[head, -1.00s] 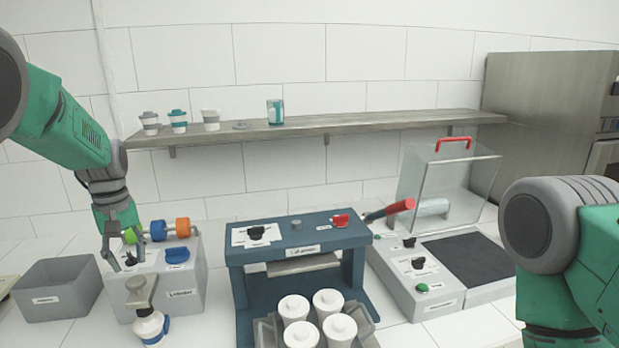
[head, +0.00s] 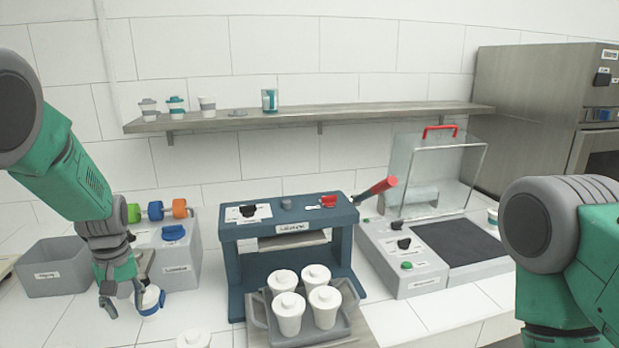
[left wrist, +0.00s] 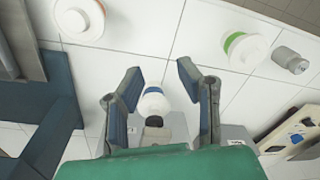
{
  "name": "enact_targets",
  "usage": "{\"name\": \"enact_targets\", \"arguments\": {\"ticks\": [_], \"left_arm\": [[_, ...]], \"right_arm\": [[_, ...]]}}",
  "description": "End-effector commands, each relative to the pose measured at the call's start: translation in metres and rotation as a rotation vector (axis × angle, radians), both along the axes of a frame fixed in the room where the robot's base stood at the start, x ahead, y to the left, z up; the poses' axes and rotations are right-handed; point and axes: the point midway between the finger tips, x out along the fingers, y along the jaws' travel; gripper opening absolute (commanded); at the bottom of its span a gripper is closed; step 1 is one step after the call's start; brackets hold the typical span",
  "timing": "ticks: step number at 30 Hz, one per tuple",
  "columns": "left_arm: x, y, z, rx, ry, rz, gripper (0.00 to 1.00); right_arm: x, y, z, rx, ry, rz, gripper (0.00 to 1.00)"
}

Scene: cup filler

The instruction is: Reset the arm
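My left arm (head: 70,170) comes in from the left in the head view and points down. Its gripper (head: 122,300) is low in front of the grey machine with the coloured rings. In the left wrist view the two fingers (left wrist: 160,75) are spread wide and empty. A white cup with a blue band (head: 150,299) stands just right of the gripper in the head view. It also shows between and beyond the fingers in the left wrist view (left wrist: 152,103), with no clear contact. My right arm (head: 565,240) shows at the right; its gripper is out of frame.
A grey bin (head: 50,272) and the grey machine (head: 182,262) stand behind the left gripper. A blue press (head: 290,235) stands at the centre behind a tray (head: 335,334) of white lidded cups. A sealing machine (head: 415,265) is at right. A shelf (head: 330,119) runs along the wall.

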Motion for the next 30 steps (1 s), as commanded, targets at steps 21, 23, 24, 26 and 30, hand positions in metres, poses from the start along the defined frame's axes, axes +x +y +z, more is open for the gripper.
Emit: {"name": "enact_targets", "arguments": {"ticks": [21, 23, 24, 26, 30], "left_arm": [[-0.306, -0.071, -0.343, 0.023, 0.021, -0.602, 0.31], [-0.329, -0.079, -0.350, 0.002, 0.010, -0.649, 0.31], [-0.341, -0.083, -0.353, -0.009, 0.001, -0.671, 0.31], [-0.353, -0.087, -0.354, -0.023, -0.010, -0.697, 0.31], [-0.365, -0.093, -0.352, -0.035, -0.023, -0.723, 0.31]], "right_arm": [[-0.002, 0.002, -0.143, 0.000, 0.001, 0.000, 0.40], [-0.002, 0.002, -0.152, 0.000, 0.001, 0.001, 0.40], [-0.002, 0.002, -0.156, 0.000, 0.001, 0.001, 0.40], [-0.002, 0.002, -0.160, 0.001, 0.001, 0.001, 0.40], [-0.001, 0.003, -0.161, 0.001, 0.001, 0.002, 0.40]]}}
